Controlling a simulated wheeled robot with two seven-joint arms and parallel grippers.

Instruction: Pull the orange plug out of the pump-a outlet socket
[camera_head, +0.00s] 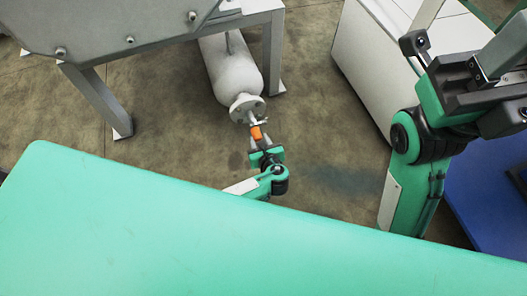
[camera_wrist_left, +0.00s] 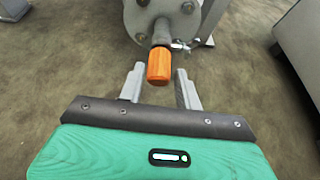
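The orange plug (camera_head: 256,132) sits at the end of a short dark pipe on the outlet flange (camera_head: 245,106) of a white cylindrical vessel (camera_head: 232,70). In the left wrist view the plug (camera_wrist_left: 159,66) points toward the camera, below the bolted flange (camera_wrist_left: 165,18). My left gripper (camera_head: 259,144) is just in front of the plug. In the left wrist view its two fingers (camera_wrist_left: 158,84) are apart, one on each side of the plug's near end, with gaps visible. My right gripper (camera_head: 500,75) is raised at the right; its finger opening is unclear.
A grey steel frame (camera_head: 100,98) with legs stands at the left around the vessel. A white cabinet (camera_head: 375,60) is at the upper right, and a blue surface (camera_head: 490,190) is at the right. Bare brown floor (camera_head: 320,130) lies between the vessel and the cabinet.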

